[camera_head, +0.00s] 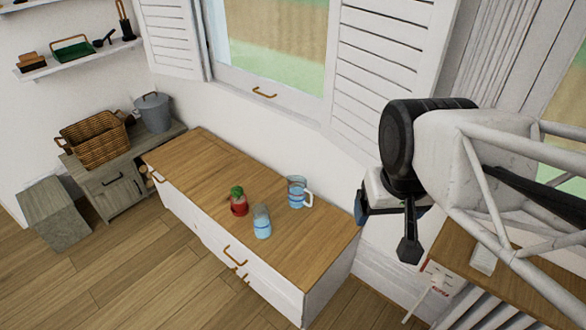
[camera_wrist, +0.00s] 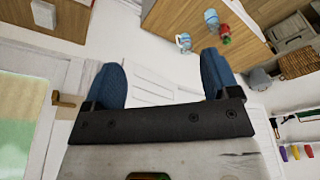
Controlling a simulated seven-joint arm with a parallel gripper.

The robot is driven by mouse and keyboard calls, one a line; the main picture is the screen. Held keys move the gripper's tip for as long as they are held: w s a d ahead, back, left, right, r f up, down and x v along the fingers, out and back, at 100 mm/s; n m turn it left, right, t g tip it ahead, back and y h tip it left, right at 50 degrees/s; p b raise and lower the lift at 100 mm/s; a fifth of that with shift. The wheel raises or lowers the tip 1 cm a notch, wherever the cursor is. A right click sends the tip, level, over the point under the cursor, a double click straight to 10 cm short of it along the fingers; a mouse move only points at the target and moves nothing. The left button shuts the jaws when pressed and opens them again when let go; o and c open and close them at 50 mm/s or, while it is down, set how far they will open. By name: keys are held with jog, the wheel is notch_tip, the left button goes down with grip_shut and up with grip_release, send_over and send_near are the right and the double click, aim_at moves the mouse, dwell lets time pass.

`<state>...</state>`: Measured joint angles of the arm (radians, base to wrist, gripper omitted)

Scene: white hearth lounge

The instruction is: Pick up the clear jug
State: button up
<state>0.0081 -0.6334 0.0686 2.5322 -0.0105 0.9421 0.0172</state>
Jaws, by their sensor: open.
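The clear jug (camera_head: 295,192), with bluish contents and a pale handle on its right, stands upright on the wooden top of the white cabinet (camera_head: 195,155), near the wall side. It also shows in the wrist view (camera_wrist: 183,41) at the upper middle, beyond my fingers. My gripper (camera_wrist: 163,78) has two blue fingers spread wide with nothing between them. In the head view my arm's end hangs in the air to the right of the cabinet, well apart from the jug; the fingers are partly hidden there.
A clear bluish container (camera_head: 261,222) and a red jar with a green top (camera_head: 238,203) stand close to the jug, toward the cabinet's front. A wicker basket (camera_head: 92,140) and grey pot (camera_head: 153,112) stand at the left. The cabinet's left part is bare.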

jog(key=shift+w, duration=0.1)
jog(key=shift+c, duration=0.2)
jog(key=m+g, duration=0.3)
jog(key=m, duration=0.6)
send_over(309, 191)
notch_tip(309, 191, down, 48)
jog(key=shift+w+f, duration=0.1)
jog(key=shift+f, duration=0.15)
jog(key=shift+w+f, duration=0.15)
jog(key=shift+f, duration=0.35)
jog(key=shift+f, duration=0.15)
